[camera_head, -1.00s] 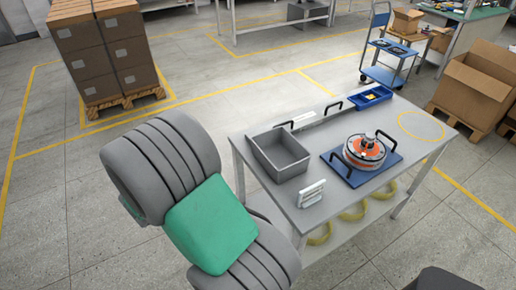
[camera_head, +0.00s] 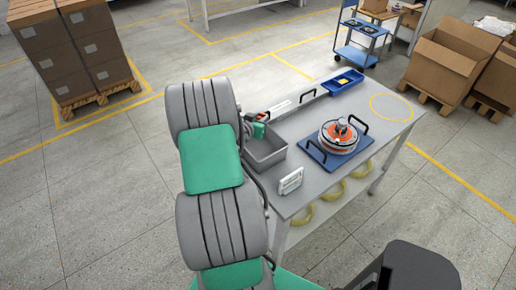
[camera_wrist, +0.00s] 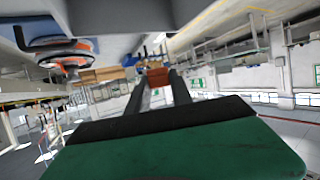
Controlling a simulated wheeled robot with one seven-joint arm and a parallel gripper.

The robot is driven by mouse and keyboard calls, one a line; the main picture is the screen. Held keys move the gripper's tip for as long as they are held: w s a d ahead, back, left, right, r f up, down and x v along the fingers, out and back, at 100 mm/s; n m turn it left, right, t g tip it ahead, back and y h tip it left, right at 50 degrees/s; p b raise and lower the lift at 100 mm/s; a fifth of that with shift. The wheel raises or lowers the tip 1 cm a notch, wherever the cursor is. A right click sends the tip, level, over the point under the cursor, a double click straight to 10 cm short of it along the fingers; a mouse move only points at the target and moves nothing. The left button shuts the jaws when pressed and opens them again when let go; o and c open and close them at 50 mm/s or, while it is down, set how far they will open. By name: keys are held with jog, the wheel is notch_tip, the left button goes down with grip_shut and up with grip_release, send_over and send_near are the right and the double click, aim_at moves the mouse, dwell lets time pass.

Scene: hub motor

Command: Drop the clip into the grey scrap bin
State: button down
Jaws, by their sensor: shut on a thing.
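The grey scrap bin (camera_head: 268,158) is an open box at the left end of the workbench. My gripper (camera_head: 259,120) is at the bin's far left edge in the head view, partly hidden by my arm. In the wrist view my gripper (camera_wrist: 157,82) points away with two dark fingers shut on a small orange-red clip (camera_wrist: 158,76). The clip also shows as a small red spot in the head view (camera_head: 262,116). A grey surface, likely the bin (camera_wrist: 120,16), fills the top of the wrist view.
An orange and grey hub motor (camera_head: 338,136) sits on a blue mat (camera_head: 345,154) with black handles. A white stand (camera_head: 291,181) is at the bench's near edge. A blue tray (camera_head: 343,82) lies at the back. My arm covers the floor left of the bench.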

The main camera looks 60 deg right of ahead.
jog(key=shift+f+b, duration=0.35)
jog(key=shift+f, duration=1.1)
jog(key=c, duration=1.1)
grip_release()
jog(key=shift+o, duration=0.2)
jog(key=shift+a, duration=0.1)
jog(key=b+v, duration=0.2)
jog(key=v, duration=0.5)
jog(key=shift+a+r, duration=0.2)
jog(key=shift+a, duration=0.15)
